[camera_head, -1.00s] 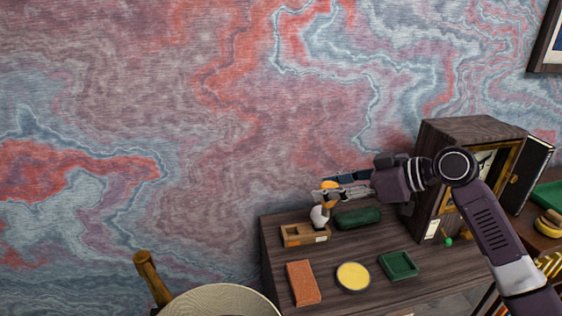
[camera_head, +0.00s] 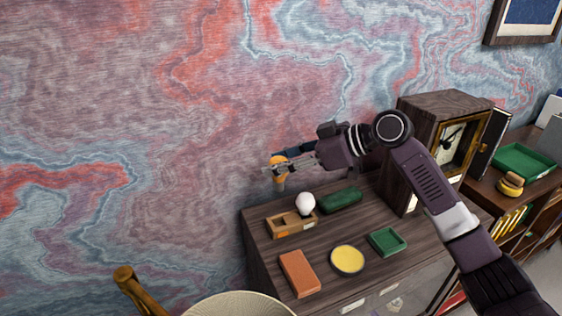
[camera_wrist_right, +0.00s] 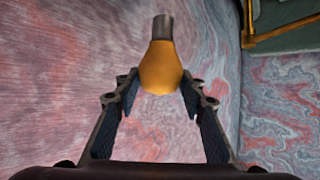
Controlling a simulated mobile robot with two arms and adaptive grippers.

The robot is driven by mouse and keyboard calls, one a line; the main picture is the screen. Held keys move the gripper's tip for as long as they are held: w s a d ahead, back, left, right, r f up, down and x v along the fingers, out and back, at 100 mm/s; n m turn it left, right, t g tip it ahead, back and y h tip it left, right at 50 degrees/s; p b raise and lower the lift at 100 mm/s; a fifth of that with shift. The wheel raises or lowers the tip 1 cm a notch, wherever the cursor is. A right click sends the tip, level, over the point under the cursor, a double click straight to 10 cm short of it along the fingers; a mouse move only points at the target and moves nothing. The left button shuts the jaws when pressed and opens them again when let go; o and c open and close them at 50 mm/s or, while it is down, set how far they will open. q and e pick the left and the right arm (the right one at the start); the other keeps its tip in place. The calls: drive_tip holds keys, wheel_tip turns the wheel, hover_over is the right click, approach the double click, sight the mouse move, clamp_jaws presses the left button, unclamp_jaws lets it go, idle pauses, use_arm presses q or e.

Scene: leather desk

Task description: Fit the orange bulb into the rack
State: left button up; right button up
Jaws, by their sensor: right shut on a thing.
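The orange bulb (camera_head: 279,163) is held between the fingertips of my right gripper (camera_head: 283,168), with its grey metal base pointing down, in the air above the desk. In the wrist view the bulb (camera_wrist_right: 161,66) sits between the two finger ends, base away from the palm. The rack (camera_head: 281,231) is a small light-brown wooden block on the desk's back left, below the bulb and apart from it. A white bulb (camera_head: 305,203) stands upright at the rack's right part. A dark opening shows to its left. My left gripper is not in view.
A dark green case (camera_head: 341,200) lies right of the rack. An orange-brown block (camera_head: 299,273), a round yellow dish (camera_head: 347,259) and a green tray (camera_head: 387,242) lie in front.

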sight(279, 180)
drive_tip(key=shift+a+f, duration=0.25)
drive_tip(key=shift+f, duration=0.1)
drive_tip(key=shift+d+f+b, duration=0.1)
drive_tip(key=shift+f+b, duration=0.05)
drive_tip(key=shift+b, duration=0.15)
drive_tip(key=shift+d+f, duration=0.2)
drive_tip(key=shift+f, duration=0.05)
drive_tip(key=shift+a+f+b, duration=0.15)
drive_tip(key=shift+f+b, duration=0.35)
drive_tip(key=shift+f, duration=0.25)
drive_tip(key=shift+f+b, duration=0.85)
drive_tip(key=shift+f, duration=0.3)
use_arm(q)
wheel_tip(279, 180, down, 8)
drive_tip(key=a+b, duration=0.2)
drive_tip(key=b, duration=0.3)
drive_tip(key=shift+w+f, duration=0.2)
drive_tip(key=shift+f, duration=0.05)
use_arm(e)
drive_tip(key=shift+f, duration=3.9)
